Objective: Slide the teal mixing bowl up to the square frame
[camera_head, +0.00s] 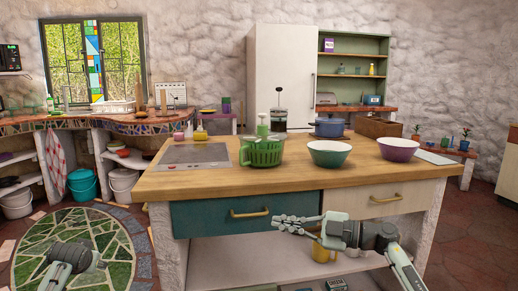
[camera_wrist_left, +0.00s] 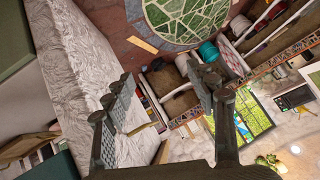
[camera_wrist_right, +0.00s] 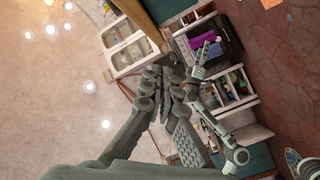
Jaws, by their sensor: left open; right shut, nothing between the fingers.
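The teal mixing bowl (camera_head: 329,154) stands upright on the wooden counter, between the green colander and the purple bowl. I cannot clearly pick out a square frame; a pale flat piece (camera_head: 433,157) lies at the counter's right end, partly behind the purple bowl. My right gripper (camera_head: 284,222) is shut and empty in front of the counter's drawers, below the top and apart from the bowl. It also shows shut in the right wrist view (camera_wrist_right: 165,88). My left gripper is open and empty in the left wrist view (camera_wrist_left: 166,76), away from the bowl.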

